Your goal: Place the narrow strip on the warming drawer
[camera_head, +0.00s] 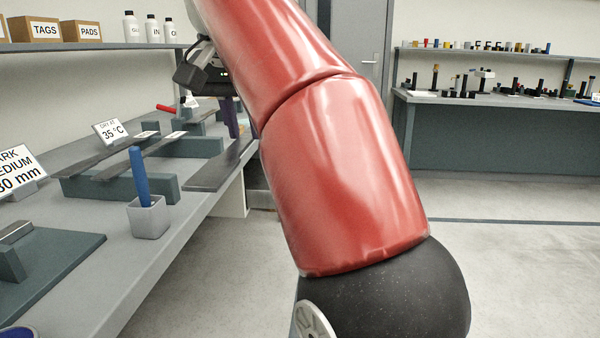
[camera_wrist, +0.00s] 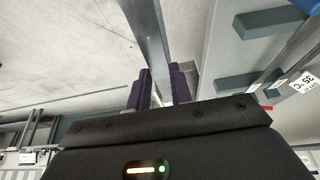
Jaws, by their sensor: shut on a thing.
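My gripper (camera_wrist: 160,84) has its purple fingers shut on a long, narrow grey strip (camera_wrist: 150,30), which runs away from the fingers to the top of the wrist view. In the head view my gripper (camera_head: 232,117) is mostly hidden by my red arm. The strip (camera_head: 218,168) shows there as a dark flat bar level with the bench's front edge. A card reading "DRY AT 35 °C" (camera_head: 109,132) stands by dark green bars (camera_head: 120,188) with other strips (camera_head: 130,158) lying across them. No part is plainly marked as the warming drawer; the card's place may be it.
A grey cup with a blue stick (camera_head: 149,217) stands near the bench edge. A dark plate with a block (camera_head: 45,262) and a "30 mm" card (camera_head: 18,174) are nearer. A red-handled tool (camera_head: 167,108) lies behind. Open floor (camera_head: 520,195) is right of the bench (camera_head: 180,236).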

